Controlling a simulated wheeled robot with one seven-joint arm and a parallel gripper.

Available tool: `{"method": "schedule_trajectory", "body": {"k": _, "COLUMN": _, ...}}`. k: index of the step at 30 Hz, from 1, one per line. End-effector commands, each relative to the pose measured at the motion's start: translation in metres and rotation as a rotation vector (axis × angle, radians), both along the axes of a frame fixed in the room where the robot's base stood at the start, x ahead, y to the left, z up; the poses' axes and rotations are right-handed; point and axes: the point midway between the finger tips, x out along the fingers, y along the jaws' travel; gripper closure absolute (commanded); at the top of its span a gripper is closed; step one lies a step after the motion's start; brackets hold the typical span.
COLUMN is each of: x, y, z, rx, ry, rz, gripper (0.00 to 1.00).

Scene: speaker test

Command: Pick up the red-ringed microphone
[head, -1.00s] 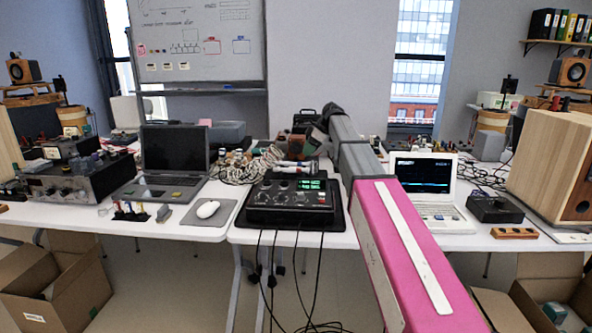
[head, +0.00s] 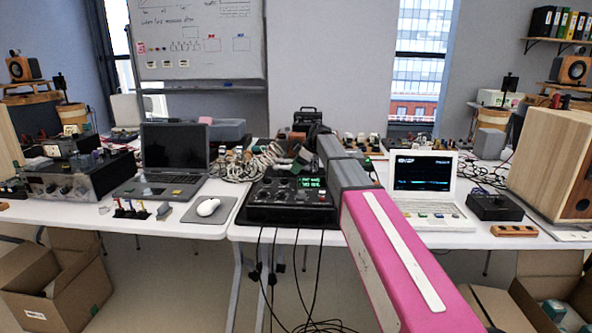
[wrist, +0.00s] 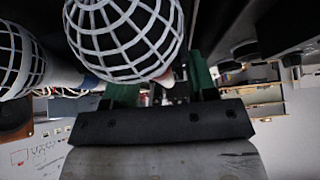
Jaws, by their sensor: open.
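Two microphone heads with white wire grilles show in the wrist view. The larger, nearer one (wrist: 125,38) is at the top middle, with a small reddish patch at its lower right edge. The other (wrist: 14,60) is at the left edge, cut off by the frame. I cannot tell surely which one has the red ring. My gripper (wrist: 163,90) is open, its green fingers just below the nearer grille, with no microphone clearly between them. In the head view my gripper (head: 303,156) is low behind the black mixer (head: 262,211), and the microphones cannot be made out.
A coiled pale cable (head: 235,168) lies left of my gripper. A dark laptop (head: 175,160) and mouse (head: 208,207) stand further left. A white laptop (head: 425,185) and a black box (head: 495,207) are to the right. Thin cables hang from the mixer's front.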

Motion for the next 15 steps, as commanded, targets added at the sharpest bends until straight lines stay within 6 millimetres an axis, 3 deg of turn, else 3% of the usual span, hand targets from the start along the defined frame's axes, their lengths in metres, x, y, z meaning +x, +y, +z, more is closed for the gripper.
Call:
{"method": "schedule_trajectory", "body": {"k": 2, "x": 0.0001, "y": -0.0002, "z": 0.0003, "rx": 0.0, "ry": 0.0, "rz": 0.0, "gripper": 0.48}}
{"method": "schedule_trajectory", "body": {"k": 3, "x": 0.0001, "y": -0.0002, "z": 0.0003, "rx": 0.0, "ry": 0.0, "rz": 0.0, "gripper": 0.55}}
{"method": "schedule_trajectory", "body": {"k": 7, "x": 0.0001, "y": -0.0003, "z": 0.0004, "rx": 0.0, "ry": 0.0, "rz": 0.0, "gripper": 0.97}}
{"method": "schedule_trajectory", "body": {"k": 15, "x": 0.0001, "y": -0.0003, "z": 0.0008, "rx": 0.0, "ry": 0.0, "rz": 0.0, "gripper": 1.0}}
